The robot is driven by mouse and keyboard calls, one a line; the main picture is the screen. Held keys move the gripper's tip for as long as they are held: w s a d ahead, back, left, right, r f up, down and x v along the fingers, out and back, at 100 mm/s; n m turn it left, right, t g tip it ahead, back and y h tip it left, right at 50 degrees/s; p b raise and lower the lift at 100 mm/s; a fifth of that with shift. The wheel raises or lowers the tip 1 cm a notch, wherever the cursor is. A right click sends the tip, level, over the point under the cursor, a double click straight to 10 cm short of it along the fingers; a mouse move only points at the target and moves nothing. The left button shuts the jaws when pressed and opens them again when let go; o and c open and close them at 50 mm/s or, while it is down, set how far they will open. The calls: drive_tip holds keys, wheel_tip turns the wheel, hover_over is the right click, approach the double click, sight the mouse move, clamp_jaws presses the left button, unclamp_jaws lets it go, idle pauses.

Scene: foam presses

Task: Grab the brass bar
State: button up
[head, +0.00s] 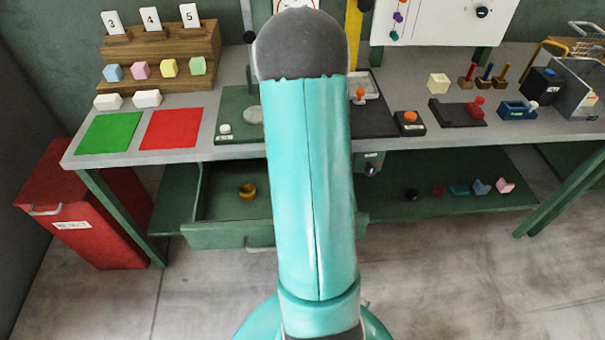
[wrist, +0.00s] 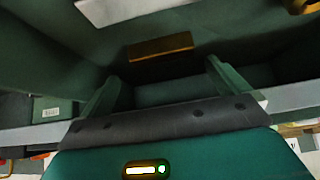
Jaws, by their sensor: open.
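In the wrist view, a brownish-gold rectangular bar (wrist: 160,47), which looks like the brass bar, lies on a dark green surface. My gripper (wrist: 162,72) is open, with its two green fingers spread wide. The bar lies just beyond the fingertips, between their lines, and nothing is held. In the head view my turquoise arm covers the middle of the bench, so neither the gripper nor the bar can be made out there.
An open green drawer (head: 215,236) under the bench holds a brass-coloured round piece (head: 247,191). A lower shelf (head: 440,207) carries several small coloured pieces. A red bin (head: 95,225) stands at the left. The floor in front is clear.

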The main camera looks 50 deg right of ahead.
drive_tip(key=shift+x, duration=2.9)
drive_tip(key=shift+w+r, duration=0.1)
drive_tip(key=shift+w, duration=0.1)
drive_tip(key=c, duration=1.1)
drive_tip(key=shift+c, duration=0.4)
drive_tip(key=shift+w+r, duration=0.1)
drive_tip(key=shift+r, duration=0.05)
